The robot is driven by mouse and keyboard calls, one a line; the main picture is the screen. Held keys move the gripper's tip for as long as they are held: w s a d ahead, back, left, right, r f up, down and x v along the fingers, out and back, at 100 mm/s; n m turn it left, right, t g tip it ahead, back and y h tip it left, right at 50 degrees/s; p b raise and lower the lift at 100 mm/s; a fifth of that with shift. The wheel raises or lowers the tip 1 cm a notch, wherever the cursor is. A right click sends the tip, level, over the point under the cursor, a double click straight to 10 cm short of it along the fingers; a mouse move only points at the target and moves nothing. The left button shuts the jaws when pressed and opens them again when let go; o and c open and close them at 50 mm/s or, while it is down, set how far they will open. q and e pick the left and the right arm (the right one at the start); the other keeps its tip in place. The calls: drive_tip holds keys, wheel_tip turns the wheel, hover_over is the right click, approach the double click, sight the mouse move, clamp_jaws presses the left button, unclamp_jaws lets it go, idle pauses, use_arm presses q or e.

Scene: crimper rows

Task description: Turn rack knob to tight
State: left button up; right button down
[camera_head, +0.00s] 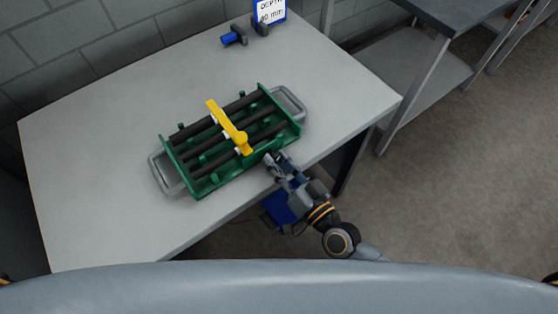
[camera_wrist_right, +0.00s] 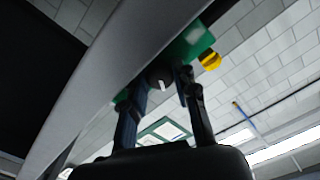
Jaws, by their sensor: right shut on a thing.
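The green rack (camera_head: 217,183) sits on the table, with dark bars along it and a yellow bar (camera_head: 222,120) across them. In the right wrist view, a dark round knob (camera_wrist_right: 160,79) with a white pointer mark sits at the rack's green side (camera_wrist_right: 196,40). My right gripper (camera_head: 271,160) reaches the rack's front side near its right end. In the right wrist view, its two fingers (camera_wrist_right: 163,82) are on either side of the knob, shut on it. The gripper hides the knob in the head view. I cannot read any tight marking. My left gripper is not in view.
The grey table (camera_head: 85,150) is bare around the rack. A blue and dark tool (camera_head: 234,36) and a depth sign (camera_head: 271,11) stand at its back edge. A metal shelf table (camera_head: 440,15) stands to the right, with open floor before it.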

drive_tip(key=c, duration=1)
unclamp_jaws()
drive_tip(key=shift+s+d, duration=0.1)
drive_tip(key=v, duration=1.1)
drive_tip(key=shift+s+d, duration=0.2)
drive_tip(key=shift+s, duration=0.15)
